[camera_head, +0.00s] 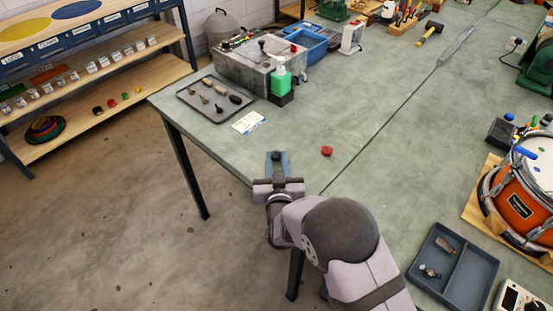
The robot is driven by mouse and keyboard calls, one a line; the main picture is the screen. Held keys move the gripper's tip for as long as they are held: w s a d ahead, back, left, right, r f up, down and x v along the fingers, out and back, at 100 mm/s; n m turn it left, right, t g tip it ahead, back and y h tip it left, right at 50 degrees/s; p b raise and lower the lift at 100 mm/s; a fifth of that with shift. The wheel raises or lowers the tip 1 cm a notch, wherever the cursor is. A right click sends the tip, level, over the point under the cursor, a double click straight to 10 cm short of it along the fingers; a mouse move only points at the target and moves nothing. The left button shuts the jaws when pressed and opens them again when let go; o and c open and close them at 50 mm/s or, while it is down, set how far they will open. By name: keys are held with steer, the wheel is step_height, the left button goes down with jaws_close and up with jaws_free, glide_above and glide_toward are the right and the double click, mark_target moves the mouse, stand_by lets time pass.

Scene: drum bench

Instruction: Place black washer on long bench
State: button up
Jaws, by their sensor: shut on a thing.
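My gripper (277,164) is over the near left edge of the long green-grey bench (345,100), with its fingertips pointing toward the far side. It is shut on a small dark thing at its tips, which looks like the black washer (276,155). The fingers hide most of it, so its shape is not clear. I cannot tell how high the gripper is above the bench top.
A red round piece (327,151) lies on the bench right of my gripper. A dark tool tray (215,101), a paper card (248,122) and a green bottle (280,82) are behind. A drum (520,195) and grey tray (470,277) stand right. The bench middle is clear.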

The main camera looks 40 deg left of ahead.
steer(key=shift+f+b, duration=0.3)
steer(key=o, duration=1.1)
steer(key=shift+r, duration=0.1)
steer(key=shift+r+p, duration=0.1)
steer(key=shift+p, duration=0.35)
steer(key=b+v, duration=0.1)
steer(key=v, duration=0.2)
steer(key=b+v, duration=0.1)
steer(key=v, duration=0.2)
steer(key=shift+s, duration=0.5)
steer(key=shift+s+d, duration=0.2)
steer(key=shift+o, duration=0.7)
